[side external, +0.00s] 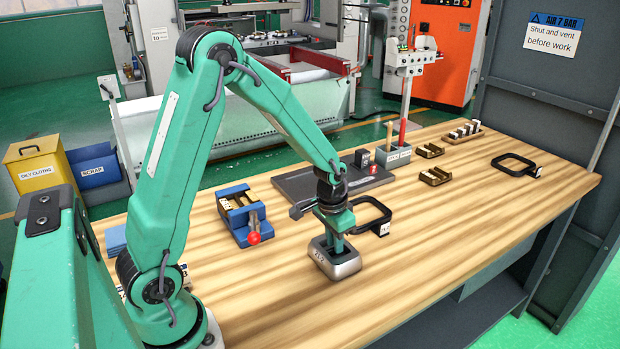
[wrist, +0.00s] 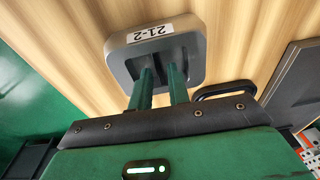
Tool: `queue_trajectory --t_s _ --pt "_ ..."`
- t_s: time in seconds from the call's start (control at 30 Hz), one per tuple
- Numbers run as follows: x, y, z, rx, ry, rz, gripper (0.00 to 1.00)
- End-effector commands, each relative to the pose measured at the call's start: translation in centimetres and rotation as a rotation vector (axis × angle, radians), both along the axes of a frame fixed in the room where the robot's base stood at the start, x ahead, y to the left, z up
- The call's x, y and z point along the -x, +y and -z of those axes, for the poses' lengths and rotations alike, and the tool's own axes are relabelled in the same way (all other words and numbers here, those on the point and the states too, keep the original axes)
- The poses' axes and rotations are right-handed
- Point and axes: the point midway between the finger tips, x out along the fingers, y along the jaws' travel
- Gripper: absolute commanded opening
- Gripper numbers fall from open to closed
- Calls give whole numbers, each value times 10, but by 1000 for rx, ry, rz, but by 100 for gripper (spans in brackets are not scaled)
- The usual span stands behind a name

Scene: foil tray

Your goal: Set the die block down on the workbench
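The die block (side external: 335,264) is a grey metal block with rounded corners and a dark recessed top, low over the front middle of the workbench (side external: 440,235). It also shows in the wrist view (wrist: 190,42) with a white label reading 21-2. My gripper (side external: 338,243) points down into the recess. Its two green fingers (wrist: 160,75) stand a small gap apart, and appear shut on a dark part of the block between them. The fingertips are partly hidden in the recess. I cannot tell whether the block's underside touches the wood.
A black ring-shaped frame (side external: 388,219) lies close behind the block. A blue vise (side external: 240,214) with a red knob stands to the left, and a dark plate (side external: 300,186) lies behind. Small wooden holders (side external: 435,177) and another black frame (side external: 535,160) are farther right. Bare wood lies right of the block.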

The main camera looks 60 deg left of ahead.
Motion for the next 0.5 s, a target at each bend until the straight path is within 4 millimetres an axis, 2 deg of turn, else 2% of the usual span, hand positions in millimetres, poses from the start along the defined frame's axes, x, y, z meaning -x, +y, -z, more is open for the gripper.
queue_trajectory --t_s 0.5 --pt "0 0 -16 0 -1 0 18"
